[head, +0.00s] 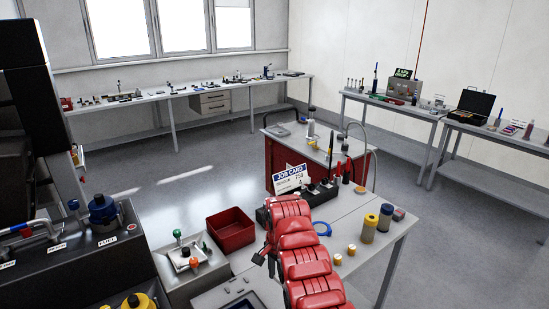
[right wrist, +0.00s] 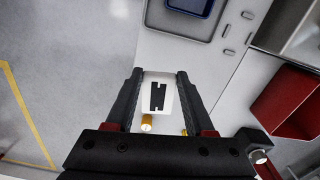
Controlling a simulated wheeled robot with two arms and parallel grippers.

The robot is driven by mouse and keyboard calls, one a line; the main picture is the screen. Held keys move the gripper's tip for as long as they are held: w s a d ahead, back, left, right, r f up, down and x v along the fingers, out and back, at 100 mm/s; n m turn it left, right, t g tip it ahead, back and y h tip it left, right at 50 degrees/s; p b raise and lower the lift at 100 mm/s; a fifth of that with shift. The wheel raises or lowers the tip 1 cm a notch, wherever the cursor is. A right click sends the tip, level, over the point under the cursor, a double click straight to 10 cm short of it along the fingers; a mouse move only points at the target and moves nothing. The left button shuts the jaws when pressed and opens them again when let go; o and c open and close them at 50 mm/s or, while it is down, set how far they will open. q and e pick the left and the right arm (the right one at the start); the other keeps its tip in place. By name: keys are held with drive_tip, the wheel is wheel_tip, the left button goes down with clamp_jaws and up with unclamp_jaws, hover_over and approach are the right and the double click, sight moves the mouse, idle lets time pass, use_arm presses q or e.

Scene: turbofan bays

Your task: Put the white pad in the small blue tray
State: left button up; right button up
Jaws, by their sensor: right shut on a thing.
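My right gripper (right wrist: 158,74) is shut on the white pad (right wrist: 148,97), which spans the gap between its two black fingers in the right wrist view and bears a dark mark. In the head view my red right arm hides most of the gripper and the pad. The small blue tray (right wrist: 190,5) lies on the bench beyond the fingertips, cut off by the top edge of the right wrist view. It also shows at the bottom edge of the head view (head: 240,302). The pad is apart from the tray. My left gripper is not in view.
A red bin (head: 230,230) stands left of my right arm. Small orange-topped cylinders (head: 337,259), bottles (head: 370,228) and a blue ring (head: 322,229) stand to its right. Small grey pieces (right wrist: 228,52) lie beside the tray. A job card (head: 290,179) stands behind.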

drive_tip(key=s+d+r+n+b, duration=0.1)
drive_tip(key=d+n+b, duration=0.8)
drive_tip(key=d, duration=0.7)
drive_tip(key=shift+s+r+b, duration=0.2)
drive_tip(key=shift+r+b, duration=0.15)
